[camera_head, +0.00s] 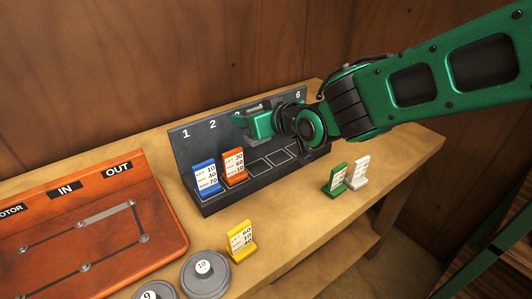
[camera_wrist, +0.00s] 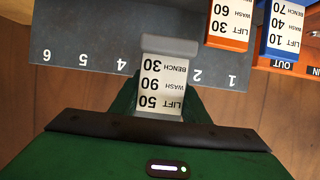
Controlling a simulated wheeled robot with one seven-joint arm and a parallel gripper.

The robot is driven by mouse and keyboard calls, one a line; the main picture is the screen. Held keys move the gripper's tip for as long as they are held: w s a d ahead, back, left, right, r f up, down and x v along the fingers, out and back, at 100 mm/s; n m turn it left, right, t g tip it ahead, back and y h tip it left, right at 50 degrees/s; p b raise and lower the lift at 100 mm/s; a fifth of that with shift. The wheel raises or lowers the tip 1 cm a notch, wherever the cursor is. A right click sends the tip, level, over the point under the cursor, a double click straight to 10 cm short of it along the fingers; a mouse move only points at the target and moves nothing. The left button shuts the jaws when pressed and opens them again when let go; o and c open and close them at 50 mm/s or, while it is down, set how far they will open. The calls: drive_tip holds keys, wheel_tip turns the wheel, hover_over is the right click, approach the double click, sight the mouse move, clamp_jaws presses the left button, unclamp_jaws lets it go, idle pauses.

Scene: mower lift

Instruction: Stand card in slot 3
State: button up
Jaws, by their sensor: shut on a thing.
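My gripper (camera_head: 245,121) is shut on a grey card (camera_wrist: 162,84) reading LIFT 50, WASH 90, BENCH 30; it appears upside down in the wrist view. The gripper is over the upper back panel of the dark rack (camera_head: 207,205). In the wrist view the card covers the panel between numbers 2 and 4, hiding the 3. A blue card (camera_head: 206,178) stands in slot 1 and an orange card (camera_head: 234,166) in slot 2. The outlined slots to their right show no cards.
A green card (camera_head: 336,178) and a white card (camera_head: 359,172) stand on the bench right of the rack. A yellow card (camera_head: 241,240) stands in front. Grey discs (camera_head: 207,275) and an orange panel (camera_head: 120,238) lie left. A wooden wall is behind.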

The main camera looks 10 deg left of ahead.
drive_tip(key=f, duration=0.5)
drive_tip(key=shift+w+a+f, duration=0.15)
drive_tip(key=shift+w+f, duration=0.15)
drive_tip(key=shift+w, duration=0.05)
drive_tip(key=shift+f, duration=1.95)
drive_tip(key=shift+s+f, duration=0.1)
drive_tip(key=shift+f, duration=0.05)
drive_tip(key=o, duration=0.8)
drive_tip(key=v, duration=1.2)
drive_tip(key=shift+r, duration=0.2)
